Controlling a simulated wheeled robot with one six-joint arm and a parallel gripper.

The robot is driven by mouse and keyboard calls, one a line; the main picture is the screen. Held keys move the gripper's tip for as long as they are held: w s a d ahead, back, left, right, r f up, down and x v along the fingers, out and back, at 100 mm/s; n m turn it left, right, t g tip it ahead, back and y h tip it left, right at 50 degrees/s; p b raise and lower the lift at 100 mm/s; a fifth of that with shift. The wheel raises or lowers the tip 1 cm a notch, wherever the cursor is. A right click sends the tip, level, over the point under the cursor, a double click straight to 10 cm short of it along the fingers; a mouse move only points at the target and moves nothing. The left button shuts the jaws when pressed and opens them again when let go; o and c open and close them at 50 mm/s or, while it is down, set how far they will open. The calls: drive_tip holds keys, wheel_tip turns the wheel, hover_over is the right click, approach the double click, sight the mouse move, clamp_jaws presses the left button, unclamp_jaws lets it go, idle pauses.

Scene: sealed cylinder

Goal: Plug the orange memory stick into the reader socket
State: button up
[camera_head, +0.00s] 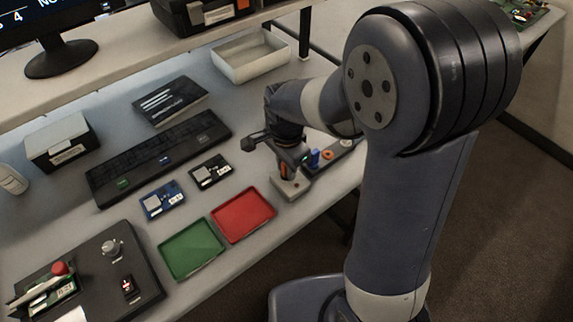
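My gripper (287,160) points down over the small light-grey reader block (292,189) at the table's right front. A small orange piece, which looks like the orange memory stick (284,172), shows between the dark fingers, and the fingers look shut on it. Its lower end is at the top of the block. I cannot tell whether it is in the socket or just above it. The socket opening is hidden by the gripper and stick.
Right of the gripper, a grey holder (345,148) bears a blue stick (314,158) and an orange ring (327,155). A red tray (243,215) and green tray (191,249) lie left of the block. A keyboard (158,158) and white bin (251,57) stand farther back.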

drive_tip(key=shift+o, duration=1.3)
drive_tip(key=shift+r, duration=0.1)
wheel_tip(320, 180, up, 11)
drive_tip(key=shift+f, duration=0.2)
wheel_tip(320, 180, down, 11)
drive_tip(key=shift+r, duration=0.25)
